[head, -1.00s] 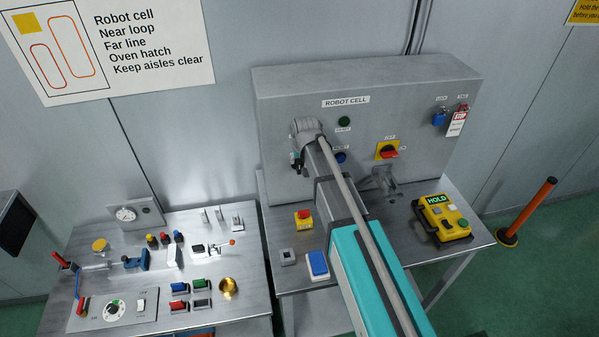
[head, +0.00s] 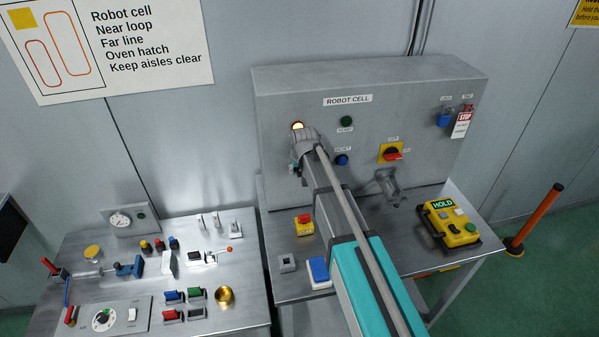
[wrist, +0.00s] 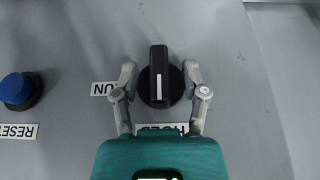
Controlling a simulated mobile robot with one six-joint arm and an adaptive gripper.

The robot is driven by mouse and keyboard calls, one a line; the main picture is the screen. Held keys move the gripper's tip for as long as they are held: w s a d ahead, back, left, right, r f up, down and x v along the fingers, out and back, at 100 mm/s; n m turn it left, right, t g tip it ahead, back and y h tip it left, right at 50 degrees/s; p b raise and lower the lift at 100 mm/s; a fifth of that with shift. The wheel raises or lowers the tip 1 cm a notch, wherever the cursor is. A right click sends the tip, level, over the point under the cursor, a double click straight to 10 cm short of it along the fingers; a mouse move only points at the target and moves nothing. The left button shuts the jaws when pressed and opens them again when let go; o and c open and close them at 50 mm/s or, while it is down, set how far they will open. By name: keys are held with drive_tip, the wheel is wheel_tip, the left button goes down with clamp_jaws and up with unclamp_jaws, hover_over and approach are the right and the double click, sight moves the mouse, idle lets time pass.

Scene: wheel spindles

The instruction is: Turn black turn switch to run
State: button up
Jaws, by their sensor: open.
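The black turn switch (wrist: 159,75) fills the middle of the wrist view, on the grey panel. Its bar handle stands upright in that picture and carries a white line. My gripper (wrist: 160,82) is open, with one finger on each side of the handle; I cannot tell whether either touches it. A RUN label (wrist: 102,88) is left of the switch, partly covered by a finger. A HOLD label (wrist: 155,128) is below it, partly covered by my gripper. In the head view my gripper (head: 299,160) is at the panel's left part and hides the switch.
A blue RESET button (wrist: 18,88) is near the switch; it also shows in the head view (head: 342,160). The panel (head: 420,95) holds a lit lamp (head: 297,126), a green button (head: 346,121) and a red-yellow rotary switch (head: 391,153). A yellow pendant (head: 452,229) shows HOLD.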

clamp_jaws()
idle(0.3)
